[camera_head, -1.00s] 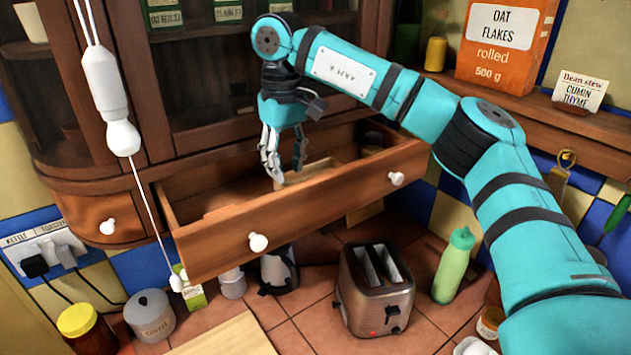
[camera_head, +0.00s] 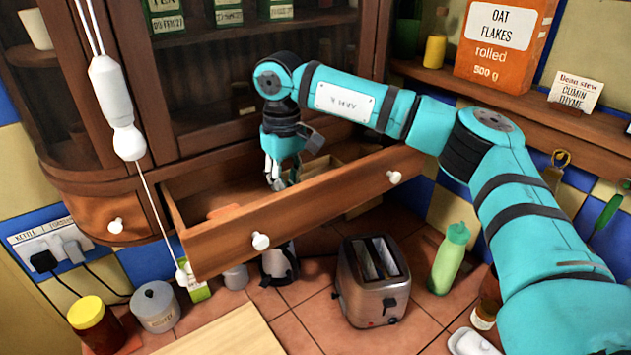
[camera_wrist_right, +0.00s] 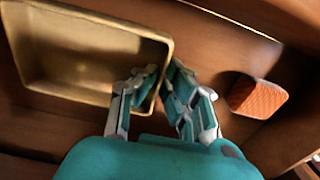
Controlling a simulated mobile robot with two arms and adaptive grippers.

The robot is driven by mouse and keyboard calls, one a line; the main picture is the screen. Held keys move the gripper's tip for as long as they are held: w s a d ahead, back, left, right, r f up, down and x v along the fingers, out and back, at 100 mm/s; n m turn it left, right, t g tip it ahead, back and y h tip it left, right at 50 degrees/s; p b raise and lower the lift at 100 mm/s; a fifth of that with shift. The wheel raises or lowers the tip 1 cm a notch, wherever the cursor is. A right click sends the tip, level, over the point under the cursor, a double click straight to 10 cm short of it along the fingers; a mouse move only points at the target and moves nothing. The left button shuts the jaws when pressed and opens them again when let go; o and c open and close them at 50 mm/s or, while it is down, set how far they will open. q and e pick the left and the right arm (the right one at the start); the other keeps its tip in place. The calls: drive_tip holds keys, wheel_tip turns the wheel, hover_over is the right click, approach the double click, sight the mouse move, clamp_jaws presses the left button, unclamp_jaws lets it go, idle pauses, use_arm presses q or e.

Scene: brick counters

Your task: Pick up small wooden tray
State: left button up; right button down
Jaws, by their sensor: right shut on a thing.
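The small wooden tray (camera_head: 322,166) lies inside the open drawer (camera_head: 320,205), partly hidden behind my right gripper and the drawer front. In the right wrist view the tray (camera_wrist_right: 75,98) is a shallow, light-brown rectangular box at the upper left. It looks empty. My right gripper (camera_head: 279,184) reaches down into the drawer. In the wrist view its fingers (camera_wrist_right: 164,78) are on either side of the tray's near right wall, one inside and one outside, and shut on it. My left gripper is not in view.
An orange ridged item (camera_wrist_right: 258,97) lies in the drawer beside the tray; it also shows in the head view (camera_head: 224,211). The drawer front stands close before my gripper. A pull cord (camera_head: 125,138) hangs at left. A toaster (camera_head: 373,280) stands below.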

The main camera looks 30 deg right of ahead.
idle(0.4)
drive_tip(key=shift+s+r+b, duration=0.1)
drive_tip(key=shift+r+b, duration=0.05)
drive_tip(key=shift+b, duration=0.6)
wheel_tip(320, 180, up, 11)
drive_tip(key=b, duration=0.2)
drive_tip(key=s+d+b, duration=0.2)
drive_tip(key=s+b, duration=0.3)
drive_tip(key=s, duration=1.4)
drive_tip(key=shift+s+d, duration=0.3)
drive_tip(key=shift+d, duration=0.1)
